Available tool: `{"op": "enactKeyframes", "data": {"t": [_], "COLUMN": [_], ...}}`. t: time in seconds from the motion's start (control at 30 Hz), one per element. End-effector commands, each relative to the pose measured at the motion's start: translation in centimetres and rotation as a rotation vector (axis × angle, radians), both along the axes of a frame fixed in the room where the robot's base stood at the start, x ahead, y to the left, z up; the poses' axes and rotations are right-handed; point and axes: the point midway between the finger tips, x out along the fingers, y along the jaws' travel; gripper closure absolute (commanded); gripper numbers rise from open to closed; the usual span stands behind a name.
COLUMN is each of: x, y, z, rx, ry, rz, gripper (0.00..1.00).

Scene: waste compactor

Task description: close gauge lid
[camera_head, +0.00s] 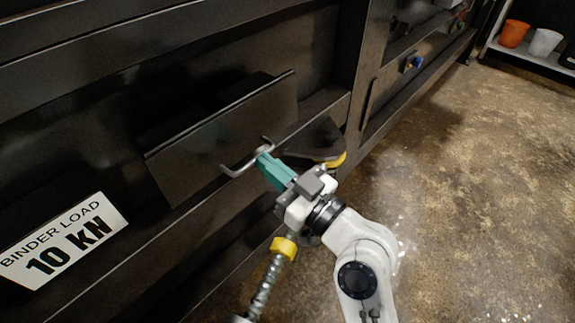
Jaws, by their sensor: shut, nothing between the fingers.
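The gauge lid appears to be a dark flat panel (215,130) on the machine's wall at left centre. Its upper edge stands out from the wall, with dark space behind it, so it is tilted rather than flush. A curved metal handle (232,171) is at its lower right edge. My gripper (263,152) has teal fingers, shut with nothing between them. Any gauge behind the panel is hidden.
A "BINDER LOAD 10 kN" sign (62,240) is on the wall at lower left. A dark plate with a yellow end (336,160) juts out just right of my gripper. Open floor (480,190) lies to the right. Orange (513,33) and white (544,42) buckets stand on a far shelf.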

Motion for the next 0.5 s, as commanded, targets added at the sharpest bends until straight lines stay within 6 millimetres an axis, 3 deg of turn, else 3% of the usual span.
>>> {"op": "enactKeyframes", "data": {"t": [0.03, 0.5], "x": [0.05, 0.32], "y": [0.16, 0.51], "z": [-0.63, -0.44], "rx": [0.009, 0.05], "ry": [-0.009, -0.039], "rz": [0.001, 0.002], "gripper": [1.0, 1.0]}}
